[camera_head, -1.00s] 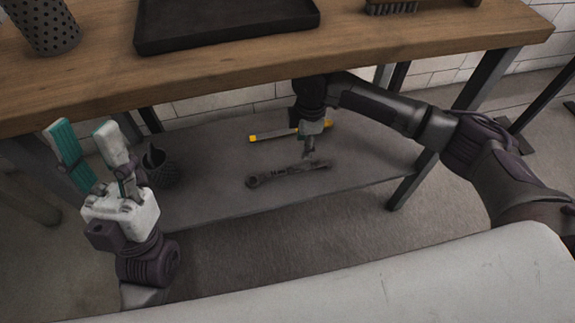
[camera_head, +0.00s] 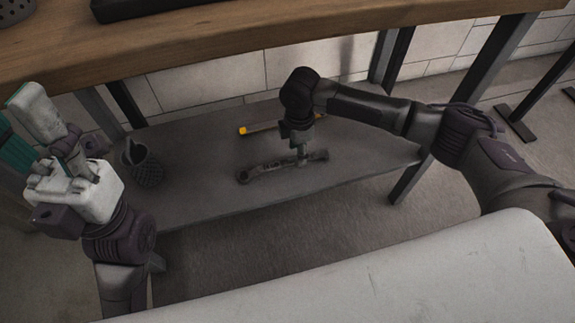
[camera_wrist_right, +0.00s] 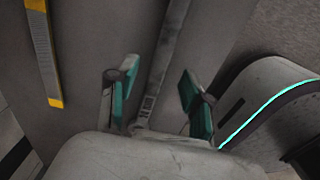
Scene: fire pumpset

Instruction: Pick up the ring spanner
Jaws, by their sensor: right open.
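The ring spanner (camera_head: 268,170), dark and long, lies on the grey lower shelf below the wooden table. My right gripper (camera_head: 301,152) points down over the spanner's right part in the head view. In the right wrist view the open right gripper (camera_wrist_right: 158,100) has its teal-padded fingers on either side of the spanner's shaft (camera_wrist_right: 168,55), with a gap to each. Whether the fingers touch the shelf is hard to tell. My left gripper (camera_head: 26,132) is open and empty at the far left, cut by the picture's edge.
A yellow-ended bar (camera_head: 262,127) lies behind the spanner. A dark mesh cup (camera_head: 148,170) stands at the shelf's left. The wooden tabletop (camera_head: 250,40) is above the shelf, with a dark tray (camera_head: 140,8) on it. Table legs (camera_head: 450,120) stand at the right.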

